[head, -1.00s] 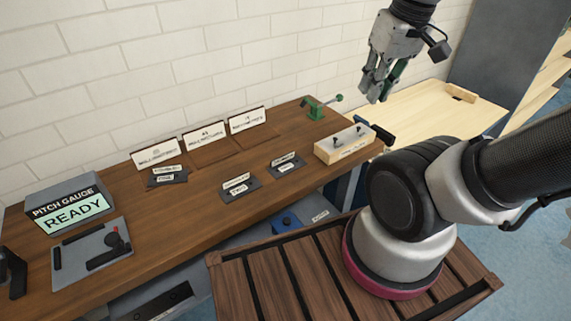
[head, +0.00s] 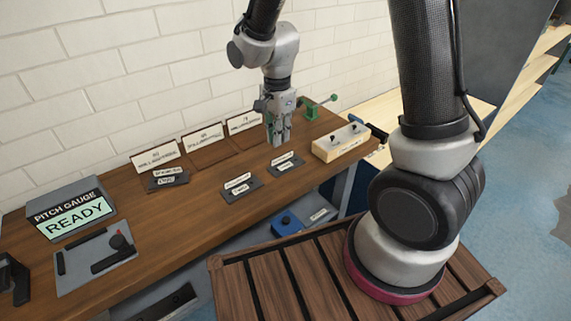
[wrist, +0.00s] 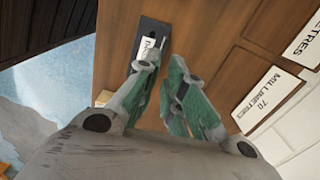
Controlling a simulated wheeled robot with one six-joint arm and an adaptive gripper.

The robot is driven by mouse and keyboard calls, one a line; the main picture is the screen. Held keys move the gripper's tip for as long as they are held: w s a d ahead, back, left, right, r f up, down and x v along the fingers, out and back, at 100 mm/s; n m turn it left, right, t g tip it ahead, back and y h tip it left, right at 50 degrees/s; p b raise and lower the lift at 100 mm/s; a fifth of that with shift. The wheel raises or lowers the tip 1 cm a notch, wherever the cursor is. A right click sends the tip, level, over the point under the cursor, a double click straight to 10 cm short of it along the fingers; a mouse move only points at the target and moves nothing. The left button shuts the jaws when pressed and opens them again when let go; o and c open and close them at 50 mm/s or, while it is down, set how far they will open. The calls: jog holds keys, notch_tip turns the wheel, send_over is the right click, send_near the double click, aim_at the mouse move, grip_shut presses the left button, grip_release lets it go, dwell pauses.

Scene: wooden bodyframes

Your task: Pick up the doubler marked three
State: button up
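Three dark doubler plates with white labels lie on the wooden bench. One is at the left (head: 168,181), one is in the middle (head: 241,191) with a label that seems to read TWO, and one is at the right (head: 286,164). The left and right labels are too small to read surely. My gripper (head: 277,143) points down above the bench, just behind the right plate. In the wrist view its green-padded fingers (wrist: 165,62) are apart and empty. A dark plate (wrist: 151,32) lies beyond the fingertips, its label partly covered by a finger.
Labelled signs (head: 200,141) stand along the back of the bench (head: 140,222). A pale wooden block with knobs (head: 340,143) and a green clamp (head: 318,106) are at the right. A pitch gauge reading READY (head: 68,208) stands at the left. The bench between gauge and plates is clear.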

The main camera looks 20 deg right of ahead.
jog(key=shift+f+m, duration=0.2)
jog(key=shift+m, duration=0.1)
jog(key=f, duration=0.5)
jog(key=d+f, duration=0.1)
jog(key=f, duration=0.1)
jog(key=shift+w+f, duration=0.2)
jog(key=shift+w, duration=0.05)
jog(key=shift+c, duration=0.2)
grip_shut()
notch_tip(320, 180, up, 16)
